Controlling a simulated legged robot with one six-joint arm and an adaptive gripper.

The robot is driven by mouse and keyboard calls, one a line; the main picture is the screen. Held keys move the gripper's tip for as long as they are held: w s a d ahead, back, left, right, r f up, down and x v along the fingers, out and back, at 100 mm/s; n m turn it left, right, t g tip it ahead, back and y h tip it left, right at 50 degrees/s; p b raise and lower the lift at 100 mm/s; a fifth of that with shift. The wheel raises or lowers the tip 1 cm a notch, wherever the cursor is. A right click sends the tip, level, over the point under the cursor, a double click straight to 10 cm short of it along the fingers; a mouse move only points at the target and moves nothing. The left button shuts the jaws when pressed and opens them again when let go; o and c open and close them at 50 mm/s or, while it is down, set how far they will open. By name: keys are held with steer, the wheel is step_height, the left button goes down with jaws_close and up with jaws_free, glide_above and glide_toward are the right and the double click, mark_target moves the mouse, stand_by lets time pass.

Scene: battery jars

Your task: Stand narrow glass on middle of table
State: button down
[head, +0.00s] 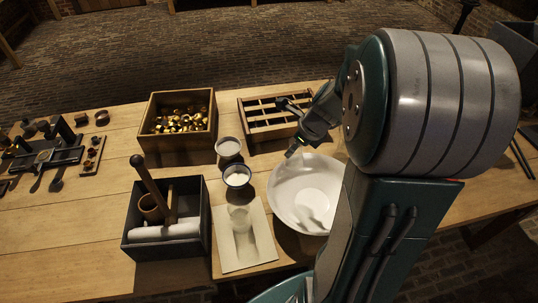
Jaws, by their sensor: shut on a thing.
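My gripper (298,143) is above the back rim of a wide white bowl (285,205), partly hidden by my own arm. It is shut on a small pale, clear thing, which I take to be the narrow glass (293,151); its full outline is hard to make out. Another clear glass (240,217) stands on a pale board (243,257) at the front middle of the wooden table (80,235). My arm covers the right side of the bowl.
A cup of pale powder (228,148) and a dark-rimmed cup (237,175) stand left of the bowl. A dark box (165,250) holds a pestle and a roll. A box of brass pieces (180,147) and a slotted wooden tray (270,127) stand behind. Small tools lie at left.

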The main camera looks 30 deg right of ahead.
steer(key=w+f, duration=0.3)
steer(key=w, duration=0.1)
steer(key=w+f, duration=0.6)
steer(key=w, duration=0.1)
steer(key=shift+w+a, duration=0.3)
steer(key=shift+w, duration=0.05)
step_height(320, 180, down, 3)
steer(key=shift+f, duration=0.1)
steer(key=shift+a, duration=0.1)
steer(key=shift+a, duration=0.1)
steer(key=shift+c, duration=0.6)
jaws_free()
steer(key=shift+d, duration=0.2)
